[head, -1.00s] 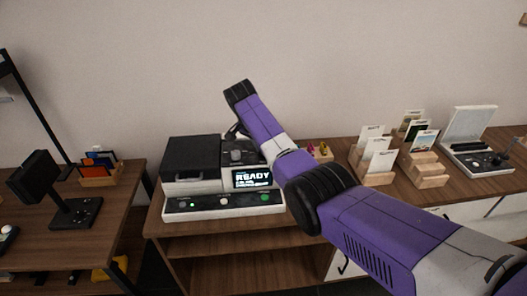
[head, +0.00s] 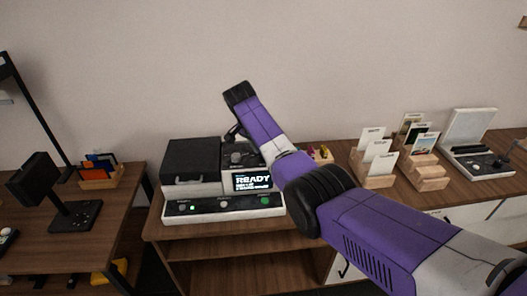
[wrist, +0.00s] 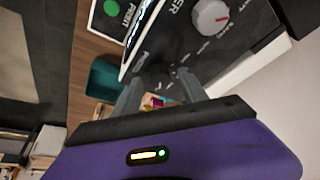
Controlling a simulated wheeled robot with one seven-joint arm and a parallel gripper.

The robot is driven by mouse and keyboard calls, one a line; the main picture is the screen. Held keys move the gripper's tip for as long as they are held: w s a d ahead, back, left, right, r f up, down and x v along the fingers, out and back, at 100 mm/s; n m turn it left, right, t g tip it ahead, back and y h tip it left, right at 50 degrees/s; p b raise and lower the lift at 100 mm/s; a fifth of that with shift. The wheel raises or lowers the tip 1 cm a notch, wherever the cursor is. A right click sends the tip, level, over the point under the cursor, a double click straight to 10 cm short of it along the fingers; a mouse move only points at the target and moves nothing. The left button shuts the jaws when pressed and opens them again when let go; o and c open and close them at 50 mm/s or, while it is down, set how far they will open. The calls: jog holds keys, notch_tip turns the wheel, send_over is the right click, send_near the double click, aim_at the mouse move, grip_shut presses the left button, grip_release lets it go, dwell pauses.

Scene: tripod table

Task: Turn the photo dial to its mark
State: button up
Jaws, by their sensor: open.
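The printer (head: 195,208) has a black lid, a lit screen reading READY and a front button strip. In the wrist view, its dark sloped panel shows a round grey dial (wrist: 210,16) with a red mark, above and right of my fingers. A darker knob-like shape (wrist: 158,78) lies between my fingertips near a partly readable label; I cannot tell its setting. My gripper (wrist: 160,82) is open, its two fingers apart over the panel's lower edge. I cannot tell whether they touch anything.
A green button (wrist: 111,7) and a teal tray (wrist: 103,78) lie left of my fingers. Wooden card holders (head: 376,180) and an open-lidded white device (head: 470,165) stand to the right. A separate table (head: 110,205) stands left, past a gap.

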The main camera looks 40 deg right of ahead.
jog(key=v, duration=0.7)
jog(key=shift+r+b, duration=0.25)
jog(key=shift+b, duration=0.2)
jog(key=shift+a, duration=0.1)
